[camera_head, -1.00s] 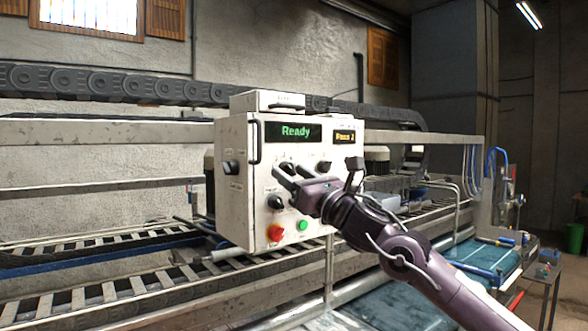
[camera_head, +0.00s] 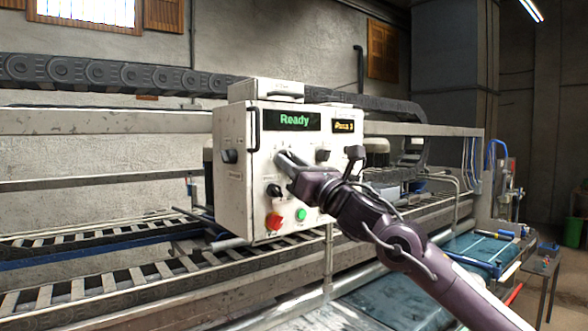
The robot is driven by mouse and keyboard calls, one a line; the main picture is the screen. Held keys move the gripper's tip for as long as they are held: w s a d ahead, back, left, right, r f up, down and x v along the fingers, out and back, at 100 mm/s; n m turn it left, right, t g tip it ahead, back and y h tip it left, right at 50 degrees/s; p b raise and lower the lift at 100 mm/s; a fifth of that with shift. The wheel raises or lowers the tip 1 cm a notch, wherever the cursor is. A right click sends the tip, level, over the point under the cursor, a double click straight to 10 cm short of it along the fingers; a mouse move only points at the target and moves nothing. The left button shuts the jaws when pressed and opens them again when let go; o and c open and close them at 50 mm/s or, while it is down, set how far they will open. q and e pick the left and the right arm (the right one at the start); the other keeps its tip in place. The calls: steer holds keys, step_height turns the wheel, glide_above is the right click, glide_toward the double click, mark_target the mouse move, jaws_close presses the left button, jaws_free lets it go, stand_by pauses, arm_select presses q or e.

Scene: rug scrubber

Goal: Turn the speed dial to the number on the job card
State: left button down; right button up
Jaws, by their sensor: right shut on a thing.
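A white control box (camera_head: 263,225) stands in the middle, with a green "Ready" display (camera_head: 293,120) and a smaller yellow display (camera_head: 343,126) whose small text looks like "Pass 3". My right gripper (camera_head: 284,160) reaches in from the right and is shut on the upper left dial of the front panel, which its fingers mostly hide. A dark dial (camera_head: 274,190) sits below it and another (camera_head: 322,155) to its right. A side knob (camera_head: 230,156) is on the left face. Dial labels are too small to read. I cannot make out a job card. My left gripper is not in view.
A red knob (camera_head: 274,221) and a green button (camera_head: 301,214) sit low on the panel, just under my right gripper. Slatted conveyor rails (camera_head: 90,293) run along the front left. A blue-green belt (camera_head: 478,247) lies to the right.

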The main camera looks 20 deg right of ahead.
steer(key=m+g+h+p, duration=0.1)
steer(key=m+h, duration=0.2)
steer(key=m, duration=0.5)
steer(key=a+r+m+g+h+p, duration=0.1)
steer(key=m+h, duration=0.2)
steer(key=m, duration=0.5)
steer(key=m+g+h+p, duration=0.1)
steer(key=m+h, duration=0.2)
steer(key=m, duration=0.5)
steer(key=shift+s+a+r+m, duration=0.15)
steer(key=shift+s+r+m, duration=0.1)
steer(key=shift+r+m, duration=0.1)
steer(key=shift+m+g+p, duration=0.7)
steer(key=shift+m+p, duration=0.65)
steer(key=shift+p, duration=0.1)
steer(key=o, duration=1)
steer(key=shift+f, duration=0.1)
